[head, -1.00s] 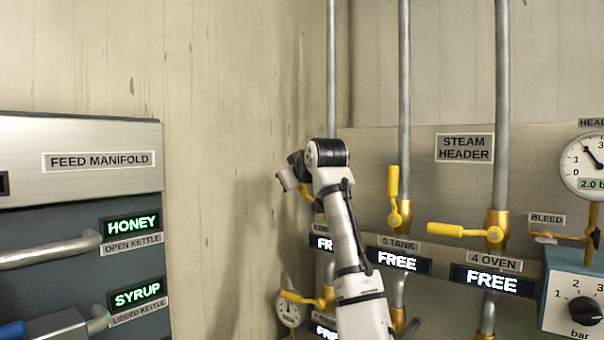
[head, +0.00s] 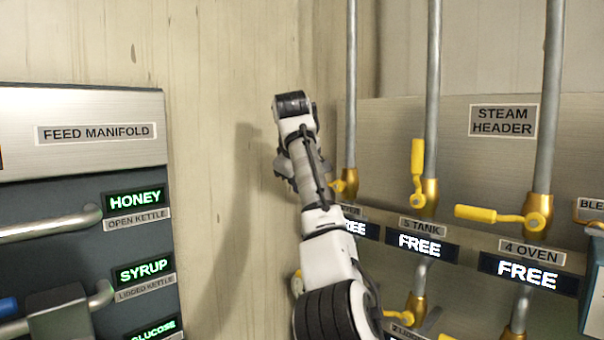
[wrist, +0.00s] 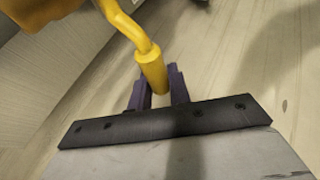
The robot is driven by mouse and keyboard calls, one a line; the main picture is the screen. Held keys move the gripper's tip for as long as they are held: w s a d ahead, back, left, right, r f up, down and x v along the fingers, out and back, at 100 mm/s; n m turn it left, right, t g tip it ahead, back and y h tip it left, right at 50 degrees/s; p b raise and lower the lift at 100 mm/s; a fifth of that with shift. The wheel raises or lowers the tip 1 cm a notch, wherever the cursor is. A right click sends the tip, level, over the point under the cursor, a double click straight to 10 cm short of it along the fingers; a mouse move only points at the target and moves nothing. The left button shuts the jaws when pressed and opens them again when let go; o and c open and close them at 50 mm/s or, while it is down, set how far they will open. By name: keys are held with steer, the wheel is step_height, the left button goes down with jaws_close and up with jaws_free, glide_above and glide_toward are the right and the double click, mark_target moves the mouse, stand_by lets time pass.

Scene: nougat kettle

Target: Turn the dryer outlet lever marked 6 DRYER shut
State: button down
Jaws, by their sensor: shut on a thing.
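The dryer outlet valve (head: 349,183) is brass, on the leftmost pipe of the steam header. Its yellow lever (head: 337,186) points left from the valve, and most of it is hidden behind my arm in the head view. In the head view my gripper is largely hidden by my wrist, left of the valve near the wall.
To the right are the 5 TANK lever (head: 417,160), upright, and the 4 OVEN lever (head: 476,213), pointing left. More valves (head: 416,307) sit below. The beige wall (head: 235,80) is close on the left, beside the feed manifold panel (head: 90,105).

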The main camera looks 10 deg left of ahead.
steer(key=shift+f, duration=0.3)
steer(key=c, duration=1.6)
jaws_free()
steer(key=v, duration=1.4)
steer(key=shift+w+a+r+b, duration=0.1)
steer(key=shift+w+a+b, duration=0.1)
steer(key=shift+b, duration=0.15)
